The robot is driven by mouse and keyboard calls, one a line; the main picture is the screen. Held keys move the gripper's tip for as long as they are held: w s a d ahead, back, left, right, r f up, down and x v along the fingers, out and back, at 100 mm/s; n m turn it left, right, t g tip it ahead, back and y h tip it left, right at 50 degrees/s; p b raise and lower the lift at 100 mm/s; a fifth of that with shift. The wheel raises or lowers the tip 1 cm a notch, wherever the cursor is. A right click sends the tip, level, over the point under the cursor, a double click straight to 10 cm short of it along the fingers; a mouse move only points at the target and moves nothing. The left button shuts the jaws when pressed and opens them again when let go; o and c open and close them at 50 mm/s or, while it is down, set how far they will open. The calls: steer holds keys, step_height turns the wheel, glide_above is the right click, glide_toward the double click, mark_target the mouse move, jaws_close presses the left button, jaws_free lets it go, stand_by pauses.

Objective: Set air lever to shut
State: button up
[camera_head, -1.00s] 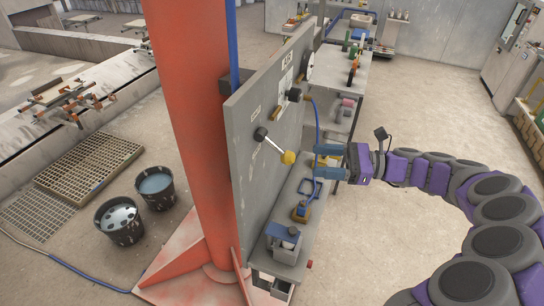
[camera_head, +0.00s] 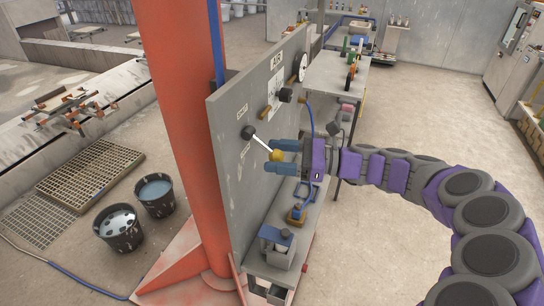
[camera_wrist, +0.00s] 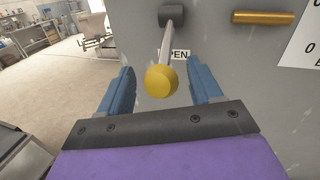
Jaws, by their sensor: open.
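The air lever has a yellow ball knob (camera_head: 277,155) on a pale rod that runs from a dark pivot (camera_head: 248,132) on the grey panel (camera_head: 232,170). In the head view the rod slants down to the right. In the wrist view the yellow knob (camera_wrist: 161,81) hangs below the pivot, over a label that reads in part "PEN". My gripper (camera_head: 283,156) has blue fingers and is open. In the wrist view its fingers (camera_wrist: 163,90) stand on either side of the knob, with a gap on both sides.
A red column (camera_head: 185,110) stands left of the panel. Another dark knob (camera_head: 285,95) and a yellow-brown bar (camera_wrist: 263,18) are on the panel. A bench with a blue-topped box (camera_head: 277,245) lies below. Two buckets (camera_head: 118,228) stand on the floor at left.

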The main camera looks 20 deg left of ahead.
steer(key=shift+d+r, duration=0.15)
steer(key=shift+d, duration=0.85)
steer(key=shift+c, duration=0.2)
steer(key=a, duration=0.2)
steer(key=a+f, duration=0.1)
steer(key=a, duration=0.1)
steer(key=shift+a, duration=0.15)
steer(key=c, duration=0.4)
steer(key=shift+s+a, duration=0.15)
steer(key=shift+a, duration=0.25)
steer(key=shift+c, duration=1.8)
steer(key=shift+d+r, duration=0.1)
steer(key=shift+d, duration=0.95)
jaws_close()
